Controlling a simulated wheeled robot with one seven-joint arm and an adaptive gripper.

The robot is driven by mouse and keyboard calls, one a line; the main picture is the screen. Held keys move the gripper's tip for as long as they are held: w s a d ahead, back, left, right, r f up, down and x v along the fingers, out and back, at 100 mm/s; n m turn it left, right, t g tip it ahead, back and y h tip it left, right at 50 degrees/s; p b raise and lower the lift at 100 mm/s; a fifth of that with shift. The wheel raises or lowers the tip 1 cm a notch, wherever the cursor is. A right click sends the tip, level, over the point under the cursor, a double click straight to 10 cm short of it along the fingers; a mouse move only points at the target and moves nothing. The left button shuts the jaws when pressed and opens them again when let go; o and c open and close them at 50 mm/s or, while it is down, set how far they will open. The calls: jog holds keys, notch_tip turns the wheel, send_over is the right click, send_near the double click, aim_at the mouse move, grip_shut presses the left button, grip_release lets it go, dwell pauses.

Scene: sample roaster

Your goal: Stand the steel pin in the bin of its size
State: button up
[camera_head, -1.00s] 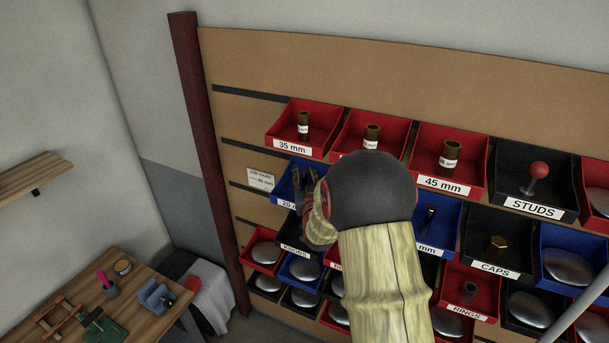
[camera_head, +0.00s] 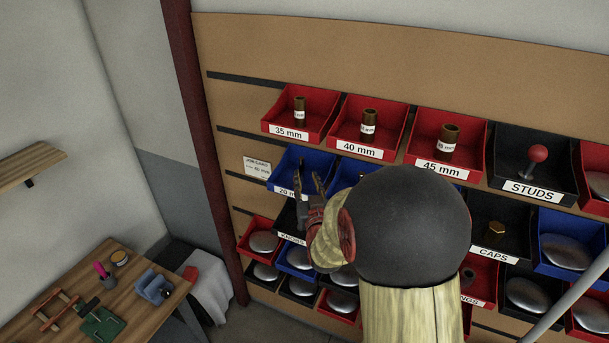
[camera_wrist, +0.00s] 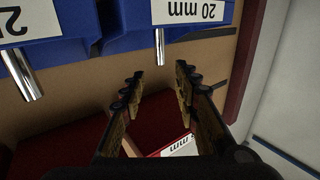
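A shiny steel pin (camera_wrist: 160,46) stands at the blue 20 mm bin (camera_wrist: 205,38), showing past its front edge in the upside-down wrist view. The same bin (camera_head: 290,160) is in the head view. My gripper (camera_head: 310,182) is in front of this bin, its fingers pointing at the rack. In the wrist view my gripper (camera_wrist: 160,72) is open and empty, with the pin's end showing in the gap just beyond the fingertips. A second, thicker steel pin (camera_wrist: 22,75) shows at the neighbouring blue bin (camera_wrist: 60,35), whose label is cut off.
Red bins for 35 mm (camera_head: 320,110), 40 mm (camera_head: 345,105) and 45 mm (camera_head: 415,125) are in the row above, holding brown labelled cylinders. Black and other bins lie below and to the right. A card (camera_head: 257,166) hangs left. A wooden bench (camera_head: 130,300) stands at lower left.

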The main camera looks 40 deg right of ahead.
jog(key=s+a+r+n+g+y, duration=0.1)
jog(key=a+r+n+g+y, duration=0.15)
jog(key=a, duration=0.75)
jog(key=s+a+r+n+g+y, duration=0.1)
jog(key=a+y, duration=0.3)
jog(key=a, duration=0.5)
jog(key=s+a+n+g+y, duration=0.1)
jog(key=s+a+g, duration=0.2)
jog(key=s+a, duration=0.3)
jog(key=s+a+n+g+y, duration=0.2)
jog(key=s+a, duration=0.5)
jog(key=s, duration=0.7)
jog(key=shift+s+a+r+g, duration=0.15)
jog(key=shift+a+g, duration=0.1)
jog(key=shift+g, duration=0.2)
jog(key=shift+y, duration=0.25)
notch_tip(320, 180, down, 22)
jog(key=b, duration=2.2)
